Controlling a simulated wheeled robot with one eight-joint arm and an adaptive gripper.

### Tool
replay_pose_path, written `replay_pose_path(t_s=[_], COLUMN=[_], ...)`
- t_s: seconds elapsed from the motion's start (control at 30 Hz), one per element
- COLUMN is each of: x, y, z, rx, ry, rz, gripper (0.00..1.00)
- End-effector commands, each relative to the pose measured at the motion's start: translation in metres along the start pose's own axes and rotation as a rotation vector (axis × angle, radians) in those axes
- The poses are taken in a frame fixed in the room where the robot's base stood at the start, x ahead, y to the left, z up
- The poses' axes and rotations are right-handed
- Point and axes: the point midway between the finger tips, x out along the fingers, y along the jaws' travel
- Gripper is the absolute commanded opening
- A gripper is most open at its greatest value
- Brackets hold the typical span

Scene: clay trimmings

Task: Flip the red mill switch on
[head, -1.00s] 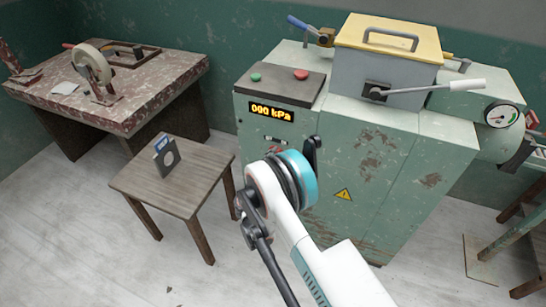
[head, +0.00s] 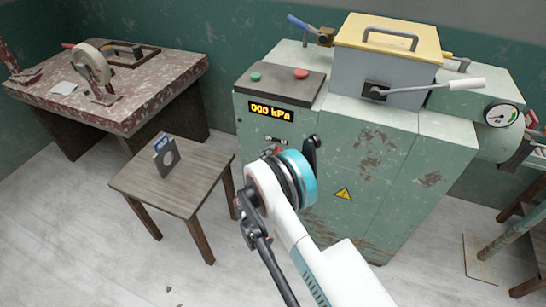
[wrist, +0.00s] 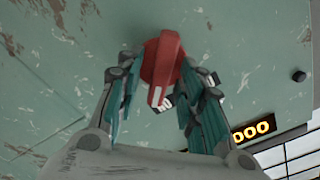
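The red mill switch (wrist: 163,62) is a round red knob with a raised bar handle. It sits on the green mill cabinet (head: 375,170), and the wrist view shows it between my fingers. My gripper (wrist: 160,80) is open, with one teal-padded finger on each side of the knob. I cannot tell whether either pad touches it. The switch's label is mostly hidden. In the head view my wrist hides the gripper and most of the switch, with only a bit of red showing. The mill's display (head: 271,112) reads 000 kPa.
A green button (head: 255,77) and a red button (head: 301,73) are on the cabinet's top panel. A white-handled lever (head: 425,90) sticks out at the right. A small wooden stool (head: 190,190) stands left of my arm. A worn table (head: 150,95) is behind it.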

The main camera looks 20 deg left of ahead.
Motion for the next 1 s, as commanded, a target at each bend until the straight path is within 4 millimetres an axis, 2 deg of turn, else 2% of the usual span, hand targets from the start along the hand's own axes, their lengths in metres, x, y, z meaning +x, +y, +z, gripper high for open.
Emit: replay_pose_path(t_s=[0.37, 0.7, 1.0], x=[0.0, 0.0, 0.0], y=[-0.008, -0.049, -0.07], z=[-0.008, -0.047, -0.068], rx=[-0.001, -0.002, -0.001], ry=[0.0, 0.0, 0.0], rz=[0.0, -0.002, -0.001], gripper=[0.35, 0.35, 0.35])
